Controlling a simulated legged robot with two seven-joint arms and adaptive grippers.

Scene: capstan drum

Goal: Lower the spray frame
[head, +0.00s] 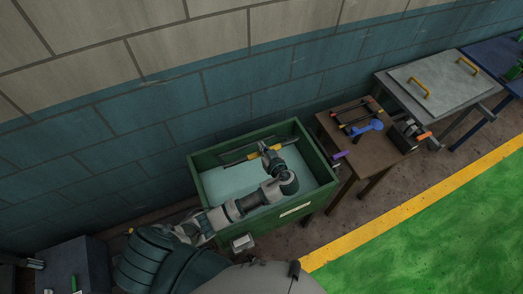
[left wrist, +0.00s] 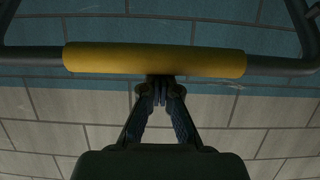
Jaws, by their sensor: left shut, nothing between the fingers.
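The spray frame shows in the head view as a dark bar (head: 236,160) with a yellow grip (head: 252,155), over the green tank (head: 197,174) of pale liquid. In the left wrist view the yellow grip (left wrist: 155,60) runs level across, with dark bars bending away at both ends. My left gripper (head: 263,147) reaches over the tank to the grip and hides its middle. Its fingers (left wrist: 160,88) are shut and empty, with the tips at the grip's lower edge in the wrist view; I cannot tell whether they touch it. My right gripper is not in view.
A purple lever (head: 340,155) sticks out near the tank's right rim. Right of it, a brown table (head: 365,150) holds a blue tool (head: 366,127) and dark frames. Further right is a grey lid (head: 428,80) with yellow handles. A block wall stands behind; green floor is clear at lower right.

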